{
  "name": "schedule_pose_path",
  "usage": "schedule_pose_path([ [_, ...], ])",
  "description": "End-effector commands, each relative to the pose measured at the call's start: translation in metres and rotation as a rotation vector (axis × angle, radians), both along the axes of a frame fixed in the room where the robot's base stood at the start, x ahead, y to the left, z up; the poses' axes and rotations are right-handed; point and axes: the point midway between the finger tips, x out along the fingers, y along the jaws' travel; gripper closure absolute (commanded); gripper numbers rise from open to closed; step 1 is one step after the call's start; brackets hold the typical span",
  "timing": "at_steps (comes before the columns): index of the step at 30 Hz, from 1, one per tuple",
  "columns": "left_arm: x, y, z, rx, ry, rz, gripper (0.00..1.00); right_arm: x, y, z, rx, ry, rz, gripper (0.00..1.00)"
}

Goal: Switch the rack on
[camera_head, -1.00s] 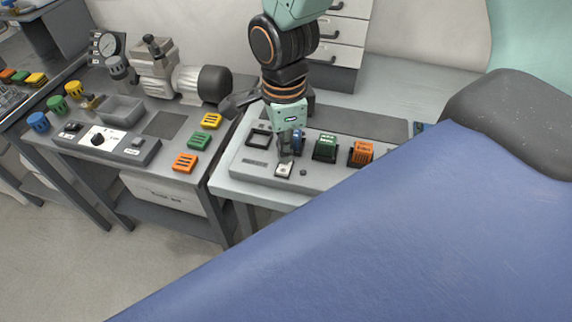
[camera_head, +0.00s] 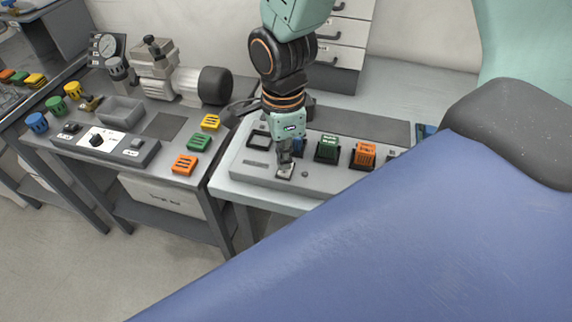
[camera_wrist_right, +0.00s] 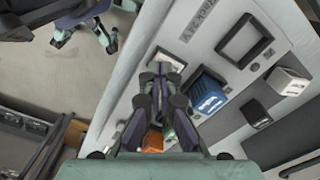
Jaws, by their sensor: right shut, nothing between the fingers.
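The rack (camera_head: 320,178) is a grey panel on the light bench, with an empty square frame (camera_head: 258,141), a blue module (camera_head: 299,146), a green module (camera_head: 327,149) and an orange module (camera_head: 363,156). A small pale switch plate (camera_head: 285,173) sits near its front edge. My right gripper (camera_head: 285,163) points down, shut and empty, with its fingertips at this plate. In the right wrist view the fingertips (camera_wrist_right: 167,72) partly cover the plate, and the blue module (camera_wrist_right: 207,92) is beside them. I cannot tell contact or the switch's position. My left gripper is out of view.
A drawer unit (camera_head: 340,45) stands behind the right arm. A round button (camera_head: 305,174) is right of the plate.

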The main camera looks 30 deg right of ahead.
Motion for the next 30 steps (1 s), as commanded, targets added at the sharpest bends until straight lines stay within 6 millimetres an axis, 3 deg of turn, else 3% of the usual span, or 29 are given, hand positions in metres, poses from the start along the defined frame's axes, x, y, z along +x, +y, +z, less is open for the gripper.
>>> schedule_pose_path([
  [30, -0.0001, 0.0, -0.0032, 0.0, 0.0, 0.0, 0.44, -0.0001, -0.0001, -0.0053, 0.0, 0.0, 0.0, 1.0],
])
